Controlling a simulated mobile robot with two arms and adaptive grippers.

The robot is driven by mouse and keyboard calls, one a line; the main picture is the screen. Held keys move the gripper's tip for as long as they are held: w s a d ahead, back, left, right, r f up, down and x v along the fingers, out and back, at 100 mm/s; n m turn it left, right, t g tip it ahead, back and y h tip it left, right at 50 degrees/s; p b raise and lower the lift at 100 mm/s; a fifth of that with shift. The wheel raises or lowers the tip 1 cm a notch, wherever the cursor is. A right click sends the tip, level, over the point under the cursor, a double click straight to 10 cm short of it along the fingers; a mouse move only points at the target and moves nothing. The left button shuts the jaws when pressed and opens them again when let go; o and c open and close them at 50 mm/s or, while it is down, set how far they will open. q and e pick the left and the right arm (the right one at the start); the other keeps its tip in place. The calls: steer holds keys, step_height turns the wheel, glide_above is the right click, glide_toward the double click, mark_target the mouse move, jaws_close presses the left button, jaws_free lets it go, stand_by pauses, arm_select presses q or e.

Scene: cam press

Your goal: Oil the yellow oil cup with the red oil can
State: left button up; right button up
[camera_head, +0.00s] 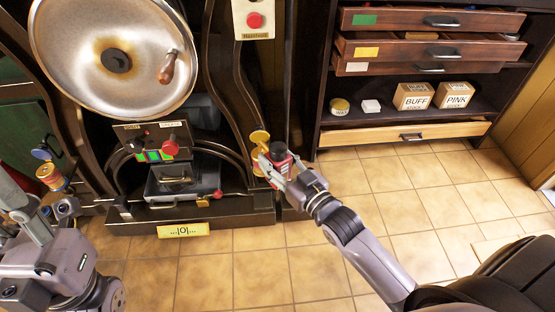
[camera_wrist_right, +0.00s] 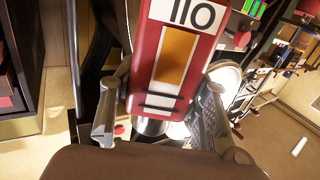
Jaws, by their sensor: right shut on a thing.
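The red oil can (camera_head: 273,166) has a dark top and is in my right gripper (camera_head: 284,182) in the head view. In the right wrist view the can (camera_wrist_right: 172,62) fills the upper middle, with its "OIL" label upside down and an orange panel, between the two fingers of the gripper (camera_wrist_right: 158,117). A yellow cup (camera_head: 260,137) stands on the machine's right side, just left of the can's top. I cannot tell whether they touch. The can hides part of what is below the cup. My left gripper (camera_head: 55,212) is at the left edge; its fingers are unclear.
The press has a large metal disc (camera_head: 112,55) and a control panel (camera_head: 153,143). Blue and yellow-red round parts (camera_head: 50,175) sit at its left side. A drawer cabinet (camera_head: 425,45) stands at the right, its lowest drawer (camera_head: 400,139) pulled out. The tiled floor (camera_head: 300,255) is open.

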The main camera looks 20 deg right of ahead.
steer(key=shift+f, duration=0.2)
stand_by(0.6)
steer(key=shift+f, duration=0.15)
stand_by(0.4)
